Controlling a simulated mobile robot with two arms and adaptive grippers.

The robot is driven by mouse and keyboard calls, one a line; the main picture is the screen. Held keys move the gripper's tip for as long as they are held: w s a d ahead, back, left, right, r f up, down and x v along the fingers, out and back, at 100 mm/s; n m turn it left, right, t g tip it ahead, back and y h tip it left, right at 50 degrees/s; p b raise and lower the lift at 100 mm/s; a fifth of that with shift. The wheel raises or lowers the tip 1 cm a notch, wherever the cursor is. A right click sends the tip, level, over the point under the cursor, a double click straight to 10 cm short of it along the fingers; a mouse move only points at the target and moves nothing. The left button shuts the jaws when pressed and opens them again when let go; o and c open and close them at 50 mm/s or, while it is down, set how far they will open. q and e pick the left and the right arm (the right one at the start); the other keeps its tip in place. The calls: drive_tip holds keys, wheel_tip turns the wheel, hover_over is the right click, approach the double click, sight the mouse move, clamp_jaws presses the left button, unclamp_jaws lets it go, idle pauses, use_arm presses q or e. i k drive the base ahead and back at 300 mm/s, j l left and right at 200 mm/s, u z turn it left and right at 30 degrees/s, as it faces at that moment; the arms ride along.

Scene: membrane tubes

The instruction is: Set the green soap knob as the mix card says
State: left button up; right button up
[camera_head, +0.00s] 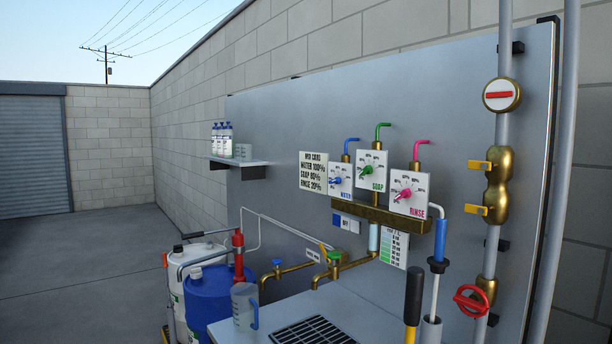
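The green soap knob (366,171) is on the white dial plate marked SOAP (372,182), the middle of three dials on the grey wall panel. Its exact setting is too small to read. The mix card (313,172) is left of the dials and reads water 100%, soap 80% or a similar figure, rinse 20%; the soap digits are not sharp. The blue water knob (336,180) is to its left and the pink rinse knob (403,194) to its right. Neither of my grippers shows in this view.
A brass manifold (380,213) runs under the dials, with taps (333,257) below. A clear jug (244,306) stands on the counter near a drain grate (312,331). Brass valves and pipes (497,186) are at right. Space before the dials looks clear.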

sight(368, 170)
drive_tip(key=i+j, duration=0.15)
drive_tip(key=j, duration=0.2)
drive_tip(key=i+j+z, duration=0.15)
drive_tip(key=j, duration=0.2)
drive_tip(key=i+j, duration=0.15)
drive_tip(key=j, duration=0.2)
drive_tip(key=l+z, duration=0.2)
drive_tip(key=z, duration=0.25)
drive_tip(key=k+l+z, duration=0.1)
drive_tip(key=z, duration=0.35)
drive_tip(key=l+z, duration=0.3)
drive_tip(key=z, duration=0.2)
